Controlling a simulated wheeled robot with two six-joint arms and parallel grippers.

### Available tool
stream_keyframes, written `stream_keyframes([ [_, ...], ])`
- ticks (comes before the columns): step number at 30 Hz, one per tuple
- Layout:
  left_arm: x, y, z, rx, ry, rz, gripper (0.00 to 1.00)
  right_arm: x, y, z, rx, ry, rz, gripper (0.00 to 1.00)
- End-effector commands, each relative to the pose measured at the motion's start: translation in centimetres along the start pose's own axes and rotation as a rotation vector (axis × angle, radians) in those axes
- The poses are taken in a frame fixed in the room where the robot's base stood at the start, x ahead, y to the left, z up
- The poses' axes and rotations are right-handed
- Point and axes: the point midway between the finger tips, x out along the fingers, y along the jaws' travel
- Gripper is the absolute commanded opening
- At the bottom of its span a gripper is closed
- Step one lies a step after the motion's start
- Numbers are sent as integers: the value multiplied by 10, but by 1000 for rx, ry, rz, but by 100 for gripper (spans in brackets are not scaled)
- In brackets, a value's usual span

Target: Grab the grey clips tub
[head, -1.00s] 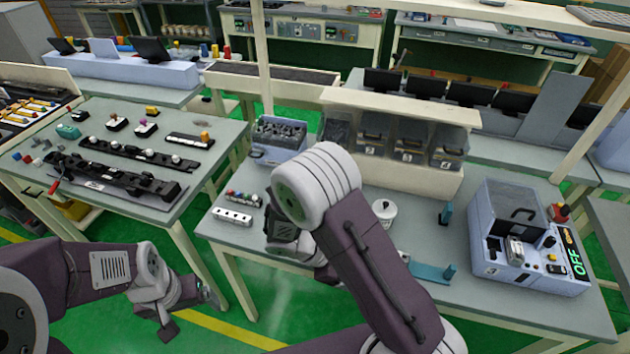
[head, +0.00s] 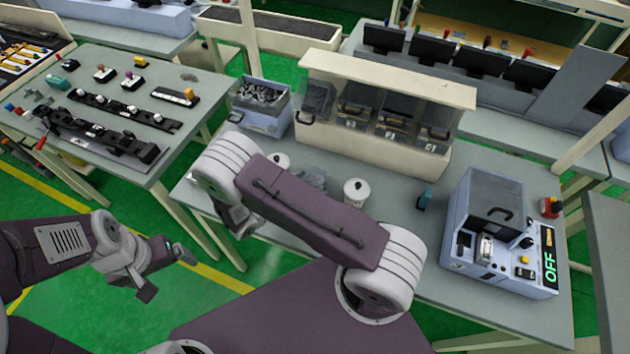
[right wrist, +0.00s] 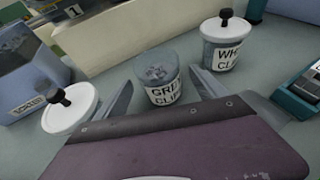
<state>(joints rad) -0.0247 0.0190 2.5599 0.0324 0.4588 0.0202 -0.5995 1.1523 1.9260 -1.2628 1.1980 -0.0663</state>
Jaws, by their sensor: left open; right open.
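The grey clips tub (right wrist: 161,86) is a small clear tub with a label and grey pieces inside. Its top looks open in the right wrist view. My right gripper (right wrist: 157,94) is open, with one finger on each side of the tub; I cannot tell if either touches it. In the head view my right arm hides most of this spot. A white lid with a black knob (right wrist: 70,108) is left of the tub. My left gripper (head: 167,270) is empty and open, low over the floor, left of the workbench.
A lidded white clips tub (right wrist: 222,42) stands right behind the grey one; it also shows in the head view (head: 356,190). A blue bin (head: 262,118) and a cream shelf of compartments (head: 385,82) stand behind. A blue machine reading OFF (head: 500,240) is at right.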

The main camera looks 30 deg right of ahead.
Motion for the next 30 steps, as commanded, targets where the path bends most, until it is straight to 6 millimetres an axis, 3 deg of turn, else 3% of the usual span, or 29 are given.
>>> stream_keyframes([
  [5, -3, 0, 0, 0, 0, 0, 90, 8, 0, 1, 1, 1, -2, 82],
  [13, -19, 0, -2, 0, 0, 0, 90, 52, 0, 3, 2, 1, -5, 82],
  [21, -18, 0, -2, 0, 0, 0, 90, 57, 0, 1, 2, 1, -2, 82],
  [30, -18, 0, -2, 0, 0, 0, 90, 57, 1, 1, 2, 1, -1, 0],
])
